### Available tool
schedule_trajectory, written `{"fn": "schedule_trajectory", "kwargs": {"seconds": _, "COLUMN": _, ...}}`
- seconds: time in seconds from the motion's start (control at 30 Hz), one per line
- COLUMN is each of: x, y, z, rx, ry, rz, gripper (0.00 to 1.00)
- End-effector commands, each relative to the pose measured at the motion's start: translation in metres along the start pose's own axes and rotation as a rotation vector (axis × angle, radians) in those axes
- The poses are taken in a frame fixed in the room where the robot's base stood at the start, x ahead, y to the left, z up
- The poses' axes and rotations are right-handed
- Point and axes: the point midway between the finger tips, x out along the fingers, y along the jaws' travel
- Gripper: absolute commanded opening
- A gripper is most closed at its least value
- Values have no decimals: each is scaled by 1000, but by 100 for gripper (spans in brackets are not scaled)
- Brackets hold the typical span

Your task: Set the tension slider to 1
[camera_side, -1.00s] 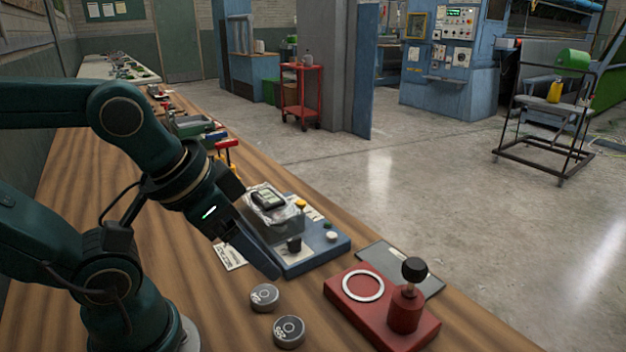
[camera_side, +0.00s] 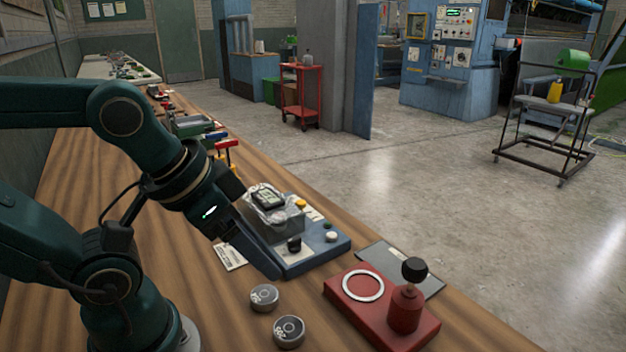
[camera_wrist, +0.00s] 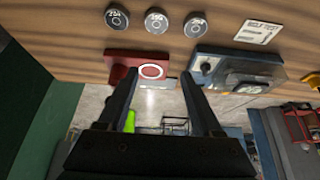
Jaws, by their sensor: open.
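A blue instrument (camera_side: 318,260) stands on the wooden bench, with a clear-covered display and a black knob (camera_side: 293,244) near its front. I cannot tell for sure that this knob is the tension slider, and no scale marks can be read. White, green and yellow buttons sit beside it. My gripper (camera_side: 277,274) is low at the instrument's near left edge; contact cannot be told. In the wrist view my gripper (camera_wrist: 160,78) has its two fingers apart with nothing held between them. The instrument (camera_wrist: 242,58) lies to the right of the fingers there, its black knob (camera_wrist: 206,68) near the right fingertip.
A red base (camera_side: 370,312) with a white ring and black-topped plunger stands front right. Round grey weights (camera_side: 264,297) lie on the bench; the wrist view shows three. A printed card (camera_wrist: 258,32) lies by the instrument. A dark flat plate (camera_side: 400,268) lies behind the red base.

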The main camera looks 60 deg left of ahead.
Motion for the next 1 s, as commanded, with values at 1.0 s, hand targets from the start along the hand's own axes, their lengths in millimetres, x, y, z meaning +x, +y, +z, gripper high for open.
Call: {"fn": "schedule_trajectory", "kwargs": {"seconds": 1.0, "x": -11, "y": -62, "z": -130, "rx": 268, "ry": -60, "rz": -193, "gripper": 61}}
